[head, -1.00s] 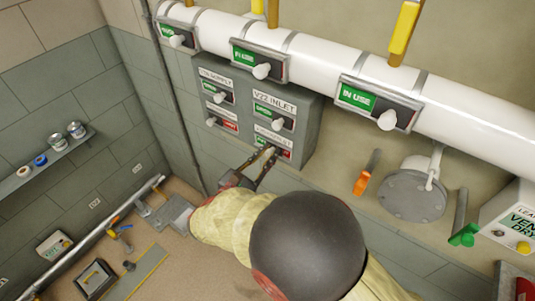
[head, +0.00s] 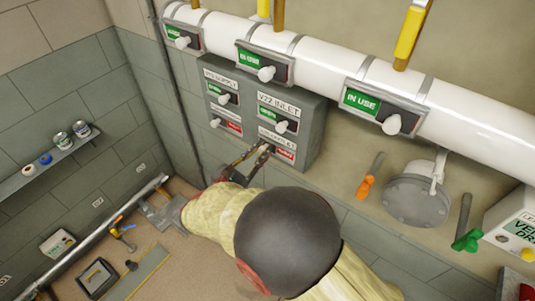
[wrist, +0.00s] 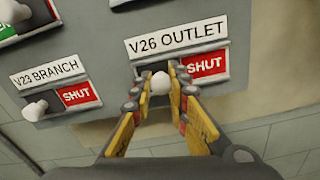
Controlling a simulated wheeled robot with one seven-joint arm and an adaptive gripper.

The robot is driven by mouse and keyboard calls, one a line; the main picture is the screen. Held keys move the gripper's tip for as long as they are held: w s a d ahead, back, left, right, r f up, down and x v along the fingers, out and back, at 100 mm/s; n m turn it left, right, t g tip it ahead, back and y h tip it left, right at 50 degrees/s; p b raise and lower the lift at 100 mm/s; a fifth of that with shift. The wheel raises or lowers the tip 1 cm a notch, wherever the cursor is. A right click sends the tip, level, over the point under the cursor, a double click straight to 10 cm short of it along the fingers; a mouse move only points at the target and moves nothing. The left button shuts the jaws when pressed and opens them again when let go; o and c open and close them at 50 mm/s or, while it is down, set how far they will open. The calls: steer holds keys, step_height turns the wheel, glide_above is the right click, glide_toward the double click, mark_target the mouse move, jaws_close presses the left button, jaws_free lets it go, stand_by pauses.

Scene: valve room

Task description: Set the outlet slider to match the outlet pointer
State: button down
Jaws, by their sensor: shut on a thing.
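The outlet slider, labelled V26 OUTLET, is at the lower right of a grey panel (head: 305,150). In the wrist view its white knob (wrist: 160,82) stands at the left part of its slot, and a red SHUT field (wrist: 205,66) shows to the right. My gripper (head: 263,147) is shut on this knob, with one yellow-padded finger on each side, as the wrist view also shows (wrist: 160,92). The fingers hide part of the slot. I cannot make out a pointer labelled outlet in either view.
The V23 BRANCH slider (wrist: 38,110), left of the outlet, shows red SHUT. The V22 INLET slider (head: 280,126) above shows green. A white pipe (head: 330,62) with IN USE sliders and yellow handles (head: 411,37) runs above. A round grey flange (head: 416,202) is to the right.

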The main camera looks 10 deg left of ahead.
steer(key=shift+a+r, duration=0.1)
steer(key=c, duration=1.7)
jaws_free()
steer(key=shift+o, duration=0.3)
steer(key=shift+f, duration=0.2)
